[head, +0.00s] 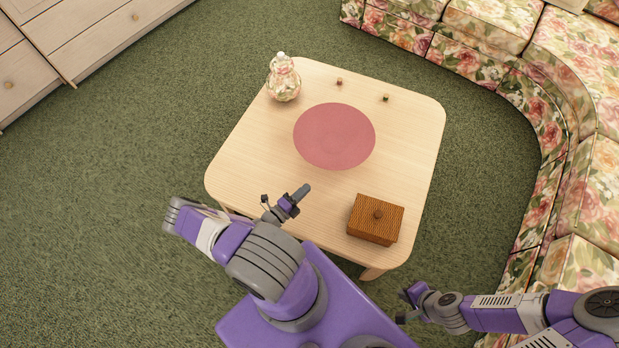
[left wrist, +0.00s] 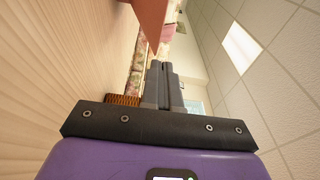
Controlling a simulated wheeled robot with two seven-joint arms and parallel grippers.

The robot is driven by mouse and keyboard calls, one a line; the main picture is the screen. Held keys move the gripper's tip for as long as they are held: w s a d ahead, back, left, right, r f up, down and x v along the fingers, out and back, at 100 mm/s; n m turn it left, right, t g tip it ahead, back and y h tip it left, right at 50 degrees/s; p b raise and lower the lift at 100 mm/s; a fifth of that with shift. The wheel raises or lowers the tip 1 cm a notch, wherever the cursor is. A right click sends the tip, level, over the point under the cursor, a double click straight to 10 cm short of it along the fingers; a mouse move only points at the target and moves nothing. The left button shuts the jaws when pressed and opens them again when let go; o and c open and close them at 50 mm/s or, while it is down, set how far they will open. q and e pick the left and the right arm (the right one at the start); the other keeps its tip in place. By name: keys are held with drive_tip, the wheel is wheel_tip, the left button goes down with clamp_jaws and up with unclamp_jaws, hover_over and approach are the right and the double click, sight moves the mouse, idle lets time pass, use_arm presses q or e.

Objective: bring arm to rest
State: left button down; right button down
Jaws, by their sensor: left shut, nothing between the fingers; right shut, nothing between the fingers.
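My left gripper (head: 303,191) is shut and empty, over the near-left part of the wooden table (head: 256,150). Its closed fingers also show in the left wrist view (left wrist: 164,84), with the table surface (left wrist: 50,70) along the left of that picture. My right gripper (head: 403,306) is shut and empty, low at the front right, off the table's near edge. Neither gripper visibly touches any object on the table.
On the table are a round pink mat (head: 334,136), a wicker box with a knob (head: 376,219), a patterned jar (head: 283,80) and two small items (head: 339,82) (head: 385,98). A floral sofa (head: 575,80) curves along the right. Green carpet is open at left.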

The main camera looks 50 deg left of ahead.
use_arm(q)
drive_tip(key=s, duration=0.5)
drive_tip(key=shift+s+d+p, duration=0.1)
drive_tip(key=shift+s+p, duration=0.2)
drive_tip(key=w+d+r+m+g+h+p, duration=0.15)
drive_tip(key=d+m+g+h, duration=0.25)
drive_tip(key=d+m+h, duration=0.5)
drive_tip(key=w+d+r+m+g+h, duration=0.2)
drive_tip(key=d+m+g+h, duration=0.25)
drive_tip(key=d+m, duration=0.45)
drive_tip(key=s+d+r+m+g+y+p, duration=0.1)
drive_tip(key=s+d+m+g, duration=0.3)
drive_tip(key=m, duration=0.4)
drive_tip(key=s+d+r+m+g+y, duration=0.2)
drive_tip(key=s+d+m+g, duration=0.15)
drive_tip(key=m+g, duration=0.35)
drive_tip(key=w+r+m+t+y+p, duration=0.1)
drive_tip(key=w+r+m+y, duration=0.1)
drive_tip(key=m, duration=0.7)
drive_tip(key=w+d+r+m+t+y+p, duration=0.1)
drive_tip(key=w+r+m+y, duration=0.2)
drive_tip(key=m, duration=0.6)
drive_tip(key=shift+w+d+r+m+y, duration=0.25)
drive_tip(key=shift+d+r+m+y, duration=0.1)
drive_tip(key=shift+r, duration=0.55)
